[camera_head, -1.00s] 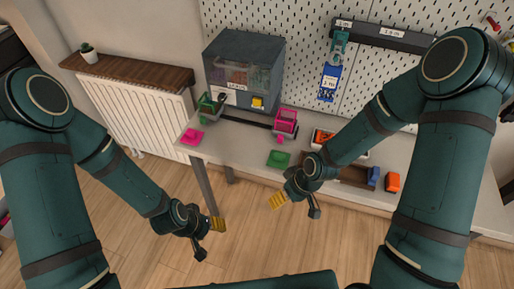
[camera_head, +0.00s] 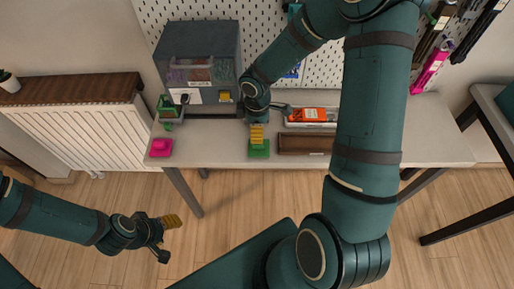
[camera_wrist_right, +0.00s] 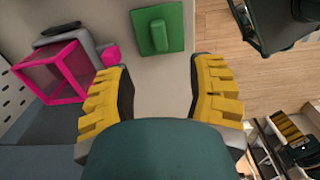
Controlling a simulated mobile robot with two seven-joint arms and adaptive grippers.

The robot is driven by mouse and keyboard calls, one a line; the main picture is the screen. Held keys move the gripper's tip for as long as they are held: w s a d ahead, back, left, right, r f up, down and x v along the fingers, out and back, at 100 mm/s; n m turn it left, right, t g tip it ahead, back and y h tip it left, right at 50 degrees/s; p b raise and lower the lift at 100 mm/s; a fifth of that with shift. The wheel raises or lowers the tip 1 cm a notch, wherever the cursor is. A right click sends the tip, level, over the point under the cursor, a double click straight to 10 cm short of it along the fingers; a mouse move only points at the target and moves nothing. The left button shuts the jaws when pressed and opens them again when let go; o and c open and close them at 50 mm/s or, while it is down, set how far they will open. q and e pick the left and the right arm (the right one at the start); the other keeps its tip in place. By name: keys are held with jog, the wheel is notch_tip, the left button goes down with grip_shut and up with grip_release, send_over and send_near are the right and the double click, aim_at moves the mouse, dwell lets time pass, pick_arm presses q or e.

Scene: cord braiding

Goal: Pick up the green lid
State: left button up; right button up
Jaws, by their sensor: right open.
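The green lid (camera_head: 259,149) lies flat on the white table near its front edge. In the right wrist view the lid (camera_wrist_right: 172,29) is a green square plate with a raised oblong handle, ahead of the fingertips. My right gripper (camera_head: 257,133) is over the lid's back side in the head view; its yellow fingers are open and empty in the right wrist view (camera_wrist_right: 163,80), with the lid beyond them. My left gripper (camera_head: 172,221) is low in front of the table, away from the lid; its finger gap is not clear.
A pink lid (camera_head: 159,148) lies at the table's left. A green open box (camera_head: 168,107) stands behind it. A pink open-framed box (camera_wrist_right: 55,72) is close to my right gripper. A brown tray (camera_head: 304,143) and an orange item (camera_head: 312,115) are right of the lid.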

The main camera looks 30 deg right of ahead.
aim_at(259, 147)
notch_tip(259, 147, down, 4)
jog(key=shift+r+b, duration=0.25)
jog(key=shift+b, duration=0.1)
jog(key=shift+s+d+f+b, duration=0.1)
jog(key=shift+f+b, duration=0.8)
jog(key=shift+f, duration=1.85)
grip_shut()
